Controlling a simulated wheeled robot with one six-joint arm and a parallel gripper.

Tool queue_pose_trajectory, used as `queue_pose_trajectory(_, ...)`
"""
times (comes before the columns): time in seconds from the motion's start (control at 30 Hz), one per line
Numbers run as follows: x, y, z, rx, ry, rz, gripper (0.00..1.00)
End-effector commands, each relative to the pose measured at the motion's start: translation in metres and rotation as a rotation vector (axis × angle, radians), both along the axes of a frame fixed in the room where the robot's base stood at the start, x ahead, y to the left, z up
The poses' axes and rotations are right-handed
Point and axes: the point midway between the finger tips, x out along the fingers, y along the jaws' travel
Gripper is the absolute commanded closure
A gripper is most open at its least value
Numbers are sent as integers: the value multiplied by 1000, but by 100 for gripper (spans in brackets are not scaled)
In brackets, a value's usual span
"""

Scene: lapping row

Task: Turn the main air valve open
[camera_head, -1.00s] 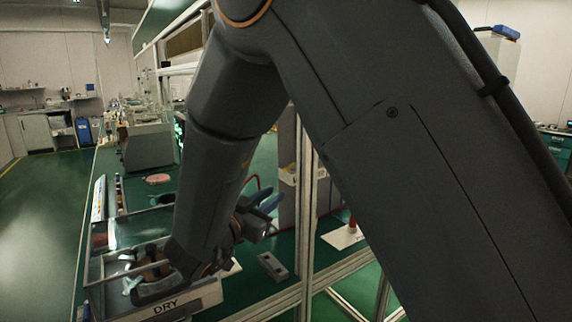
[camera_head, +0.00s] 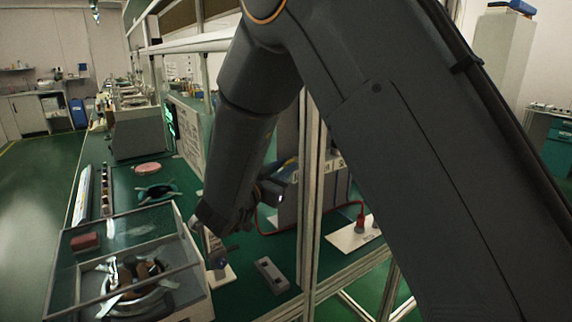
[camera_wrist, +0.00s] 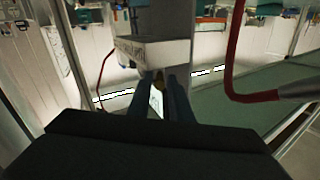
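My gripper (camera_wrist: 160,98) shows in the wrist view as two dark blue fingers with a gap between them, open and apparently empty. Beyond the gap is a pale box with a lettered front (camera_wrist: 152,48), too blurred to read. A small yellow-brown part (camera_wrist: 158,75) shows under it between the fingertips, with a white card (camera_wrist: 157,101) lower down. I cannot tell whether this part is the main air valve, or its handle position. In the head view my gripper (camera_head: 276,186) is partly hidden by my arm, near a grey labelled unit (camera_head: 332,180).
A red hose (camera_head: 290,229) runs to a fitting on a white plate (camera_head: 345,241); a red hose (camera_wrist: 232,60) also hangs right in the wrist view. A metal frame post (camera_head: 308,215) stands near my arm. A clear-walled tray (camera_head: 75,240) and a grey block (camera_head: 271,275) are on the green bench.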

Motion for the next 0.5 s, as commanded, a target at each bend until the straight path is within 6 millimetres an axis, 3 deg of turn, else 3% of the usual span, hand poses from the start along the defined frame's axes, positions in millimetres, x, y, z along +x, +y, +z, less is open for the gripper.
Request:
queue_pose_trajectory(0.4,11,-6,0,0,0,0,81)
queue_pose_trajectory(0.5,11,-6,0,0,0,0,95)
